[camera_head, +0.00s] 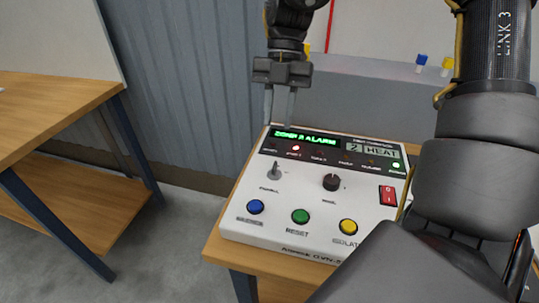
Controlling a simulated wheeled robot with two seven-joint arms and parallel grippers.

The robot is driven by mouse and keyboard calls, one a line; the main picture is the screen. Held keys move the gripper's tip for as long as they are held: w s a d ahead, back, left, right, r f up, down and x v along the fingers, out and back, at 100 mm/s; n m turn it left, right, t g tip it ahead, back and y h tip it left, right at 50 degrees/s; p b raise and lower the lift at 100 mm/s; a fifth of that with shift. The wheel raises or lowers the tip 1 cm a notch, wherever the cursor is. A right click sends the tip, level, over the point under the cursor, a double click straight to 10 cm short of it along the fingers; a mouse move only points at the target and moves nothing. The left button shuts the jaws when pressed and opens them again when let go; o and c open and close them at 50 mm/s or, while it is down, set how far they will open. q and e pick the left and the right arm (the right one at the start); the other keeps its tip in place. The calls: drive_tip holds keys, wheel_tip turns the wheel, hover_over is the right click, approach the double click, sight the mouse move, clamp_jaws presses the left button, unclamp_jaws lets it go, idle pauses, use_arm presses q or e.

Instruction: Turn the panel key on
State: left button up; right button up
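A white alarm panel (273,230) lies on a wooden table, with a lit green display (306,138) along its far side. The small grey panel key (274,171) stands up from its left part. A black knob (331,182) is to the right of the key. My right gripper (279,120) points down with its two fingers apart and nothing seen between them. It appears over the panel's far left edge, beyond the key and not touching it. My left gripper is not in view.
Blue (256,207), green (300,216) and yellow (348,227) buttons line the panel's near side. A red switch (387,195) is at its right. Another wooden table (60,110) stands left, with open floor between.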

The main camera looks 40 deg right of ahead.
sight(275, 164)
drive_tip(key=x, duration=1)
drive_tip(key=shift+s+d, duration=0.1)
drive_tip(key=shift+d, duration=0.05)
clamp_jaws()
